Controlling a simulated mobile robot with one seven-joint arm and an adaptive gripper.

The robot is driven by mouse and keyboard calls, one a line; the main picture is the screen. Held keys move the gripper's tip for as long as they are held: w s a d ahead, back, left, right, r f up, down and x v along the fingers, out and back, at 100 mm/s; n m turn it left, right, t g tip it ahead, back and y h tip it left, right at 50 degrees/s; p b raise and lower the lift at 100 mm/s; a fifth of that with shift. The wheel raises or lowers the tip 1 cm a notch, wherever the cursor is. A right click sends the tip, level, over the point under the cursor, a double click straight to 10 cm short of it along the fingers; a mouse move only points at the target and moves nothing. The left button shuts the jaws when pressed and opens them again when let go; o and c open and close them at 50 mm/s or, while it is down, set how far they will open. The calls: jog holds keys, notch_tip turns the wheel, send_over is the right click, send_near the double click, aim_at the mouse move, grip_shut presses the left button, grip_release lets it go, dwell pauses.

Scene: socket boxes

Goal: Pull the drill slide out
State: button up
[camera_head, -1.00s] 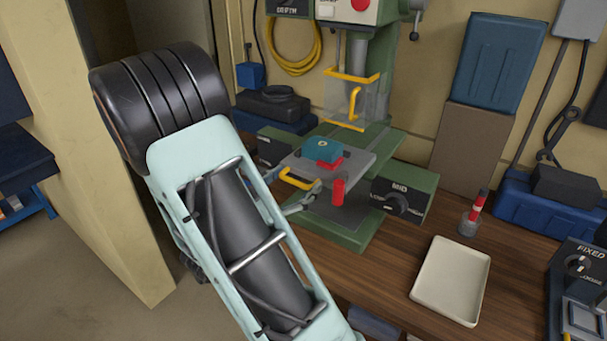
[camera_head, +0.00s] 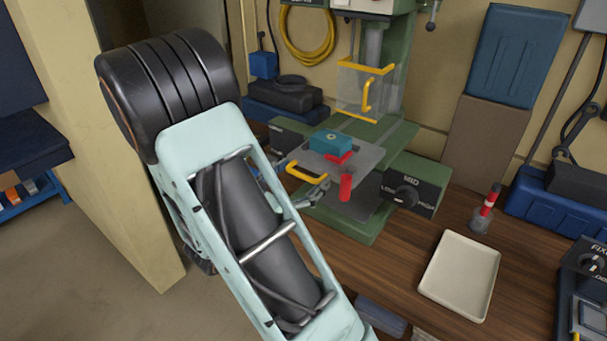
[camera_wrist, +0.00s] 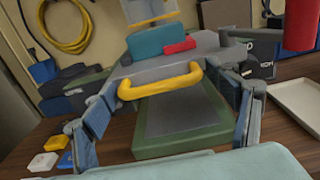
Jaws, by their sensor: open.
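The drill slide (camera_head: 372,157) is a grey plate on the green drill press, with a yellow handle (camera_head: 305,175) at its front edge. A blue block (camera_head: 331,143) and a red piece (camera_head: 338,158) sit on the plate. In the wrist view the handle (camera_wrist: 160,82) spans the middle, in front of the slide plate (camera_wrist: 140,70). My gripper (camera_wrist: 170,106) is open, with one finger to the left and one to the right of the handle. In the head view my arm hides part of the gripper. I cannot tell whether the fingers touch the handle.
A red cylinder (camera_head: 346,187) stands right of the handle. A yellow-framed clear guard (camera_head: 363,90) hangs above the slide. A dial box marked MID (camera_head: 415,185), a cream tray (camera_head: 460,275) and a red-and-white post (camera_head: 486,210) are to the right. Free wood bench (camera_head: 400,250) lies in front.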

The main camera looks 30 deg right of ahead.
jog(key=v, duration=1.1)
jog(key=shift+s+a, duration=0.15)
jog(key=shift+a, duration=0.05)
